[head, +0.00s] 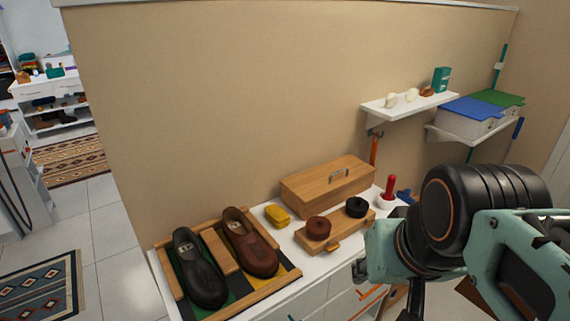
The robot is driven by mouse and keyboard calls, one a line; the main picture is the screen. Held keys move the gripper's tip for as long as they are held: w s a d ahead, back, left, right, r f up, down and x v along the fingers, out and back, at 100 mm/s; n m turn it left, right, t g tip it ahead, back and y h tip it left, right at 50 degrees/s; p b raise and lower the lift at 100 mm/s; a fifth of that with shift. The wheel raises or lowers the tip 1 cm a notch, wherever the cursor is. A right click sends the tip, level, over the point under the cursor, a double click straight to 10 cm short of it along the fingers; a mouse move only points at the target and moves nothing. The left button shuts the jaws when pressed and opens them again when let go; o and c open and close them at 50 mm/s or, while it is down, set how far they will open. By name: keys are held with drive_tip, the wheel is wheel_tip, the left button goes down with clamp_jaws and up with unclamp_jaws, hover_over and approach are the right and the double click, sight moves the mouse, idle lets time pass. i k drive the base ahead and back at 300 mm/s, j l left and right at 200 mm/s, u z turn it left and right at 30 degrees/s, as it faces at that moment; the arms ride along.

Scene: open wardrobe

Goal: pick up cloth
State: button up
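A small yellow item (277,215) lies on the white cabinet top, between the brown shoe and the wooden box. It may be the cloth or a sponge; I cannot tell which. No other thing here looks clearly like a cloth. My arm fills the lower right of the head view, in front of the cabinet's right end. A dark part of my gripper (413,300) shows at the bottom edge, apart from the yellow item and to its right. Its fingertips are cut off or hidden, so I cannot see whether it is open.
A wooden tray (167,277) holds a black shoe (198,270) and a brown shoe (250,243). A wooden box (328,186) stands behind a wooden block with two round tins (318,228). A wall shelf (408,106) and storage boxes (466,117) are at right.

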sight(280, 218)
drive_tip(key=i+l+u, duration=0.55)
drive_tip(key=u, duration=0.15)
drive_tip(key=i+l+u, duration=0.2)
drive_tip(key=l+u, duration=0.15)
drive_tip(key=k+l+z, duration=0.1)
drive_tip(key=l, duration=0.3)
drive_tip(key=k+l+z, duration=0.1)
drive_tip(key=l, duration=0.35)
drive_tip(key=i+j+u, duration=0.15)
drive_tip(key=j, duration=0.15)
drive_tip(key=i+j+u, duration=0.2)
drive_tip(key=k+j, duration=0.05)
